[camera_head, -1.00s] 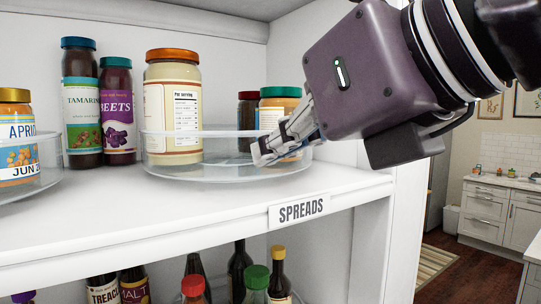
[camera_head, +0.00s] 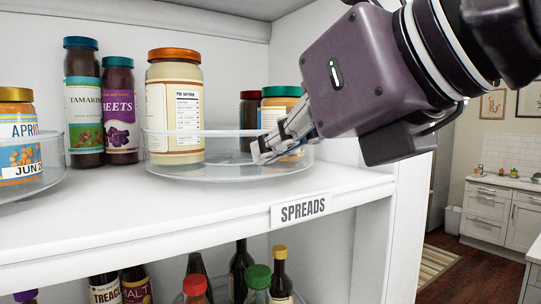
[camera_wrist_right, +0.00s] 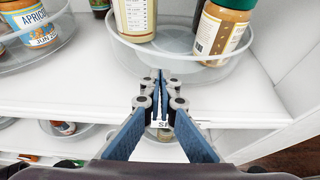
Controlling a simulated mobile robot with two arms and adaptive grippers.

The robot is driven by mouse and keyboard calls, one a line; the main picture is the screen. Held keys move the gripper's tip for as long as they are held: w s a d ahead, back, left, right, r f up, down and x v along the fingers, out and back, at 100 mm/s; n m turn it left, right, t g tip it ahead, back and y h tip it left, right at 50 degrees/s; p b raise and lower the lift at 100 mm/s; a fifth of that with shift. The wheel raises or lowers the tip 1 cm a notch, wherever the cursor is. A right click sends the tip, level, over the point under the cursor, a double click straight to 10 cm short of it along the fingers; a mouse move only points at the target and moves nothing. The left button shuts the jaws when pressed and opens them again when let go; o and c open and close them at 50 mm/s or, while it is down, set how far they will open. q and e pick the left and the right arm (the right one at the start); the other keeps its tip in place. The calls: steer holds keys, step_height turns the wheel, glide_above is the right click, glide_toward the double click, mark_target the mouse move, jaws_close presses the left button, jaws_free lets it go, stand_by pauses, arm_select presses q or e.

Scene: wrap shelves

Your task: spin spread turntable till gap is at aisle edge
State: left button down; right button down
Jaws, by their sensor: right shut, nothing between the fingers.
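The spread turntable (camera_head: 228,168) is a clear round tray with a raised rim on the white shelf, behind the SPREADS label (camera_head: 303,208). On it stand a large cream jar with an orange lid (camera_head: 174,110), a dark jar (camera_head: 250,110) and a jar with a teal lid (camera_head: 281,105). Bare tray floor shows between the cream jar and the right-hand jars. My right gripper (camera_head: 262,154) is shut and empty at the turntable's front right rim. In the right wrist view its fingertips (camera_wrist_right: 160,74) are at the rim's near side; I cannot tell whether they touch. My left gripper is not in view.
Another clear turntable (camera_head: 50,185) with an apricot jar (camera_head: 18,140) stands at the left. Tamarind (camera_head: 84,110) and beets (camera_head: 119,115) jars stand between, at the back. The shelf's right side wall is close to my right gripper. Bottles fill the shelf below.

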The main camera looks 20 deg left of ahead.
steer(key=shift+w+a, duration=0.35)
steer(key=shift+w, duration=0.15)
steer(key=shift+w+d, duration=0.1)
steer(key=shift+w+d+b, duration=0.45)
steer(key=shift+d, duration=0.1)
steer(key=shift+w+d, duration=0.5)
steer(key=shift+d, duration=0.1)
steer(key=shift+w+d+b, duration=0.15)
steer(key=shift+w+d, duration=0.15)
steer(key=shift+w, duration=0.4)
steer(key=shift+w+d+b, duration=0.15)
steer(key=shift+w+d, duration=0.15)
steer(key=shift+w, duration=0.4)
steer(key=shift+s+d, duration=0.1)
